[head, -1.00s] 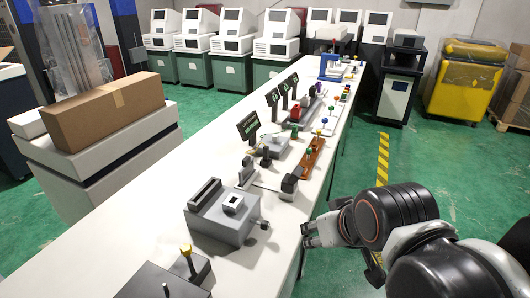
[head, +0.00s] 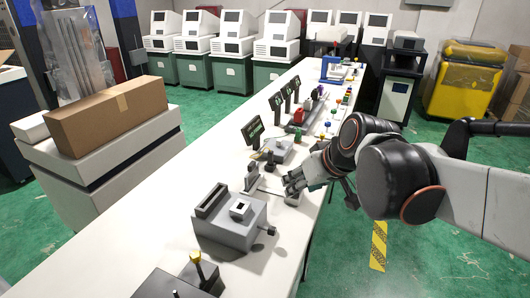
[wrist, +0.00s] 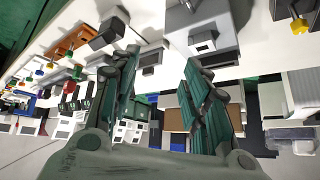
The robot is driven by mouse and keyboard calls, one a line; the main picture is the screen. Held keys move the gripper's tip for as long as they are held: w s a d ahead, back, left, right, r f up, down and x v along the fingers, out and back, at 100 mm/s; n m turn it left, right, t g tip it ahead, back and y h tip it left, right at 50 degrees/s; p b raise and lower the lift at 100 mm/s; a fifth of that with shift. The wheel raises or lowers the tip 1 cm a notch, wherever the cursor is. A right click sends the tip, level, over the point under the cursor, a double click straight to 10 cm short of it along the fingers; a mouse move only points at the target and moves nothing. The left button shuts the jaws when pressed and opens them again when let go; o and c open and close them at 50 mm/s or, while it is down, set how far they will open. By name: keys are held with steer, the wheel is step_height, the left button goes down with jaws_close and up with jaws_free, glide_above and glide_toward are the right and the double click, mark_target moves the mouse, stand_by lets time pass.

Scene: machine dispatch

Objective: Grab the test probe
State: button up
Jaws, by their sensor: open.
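My gripper (head: 292,182) is open and reaches over the right side of the long white table. In the wrist view its two dark fingers (wrist: 160,85) stand apart with nothing held between them. A small dark block-like piece (head: 292,199) lies by the fingers near the table edge; it also shows in the wrist view beside the left finger (wrist: 107,34). I cannot tell for sure whether it is the test probe. A thin line on the table runs between it and a small grey stand (head: 251,178). The arm partly hides the table here.
A grey machine block (head: 230,222) with a side knob stands nearer on the table. A dark box with a yellow-topped lever (head: 198,268) is at the front. Several black signs (head: 253,131) and small devices line the table beyond. Green floor lies to the right.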

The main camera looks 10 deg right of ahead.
steer(key=w+n+y+p, duration=0.1)
steer(key=w+n+y, duration=0.1)
steer(key=w, duration=0.9)
steer(key=n+t+y+p, duration=0.3)
steer(key=n+y+p, duration=0.1)
steer(key=y, duration=0.1)
glide_toward(271, 151)
steer(key=w+a+f+b, duration=0.1)
steer(key=w+a+f, duration=0.1)
steer(key=shift+w+a+f, duration=0.1)
steer(key=shift+a+f, duration=0.05)
steer(key=shift+f, duration=0.25)
steer(key=shift+b+x, duration=1.45)
steer(key=shift+x, duration=1.7)
steer(key=shift+r, duration=0.25)
jaws_close()
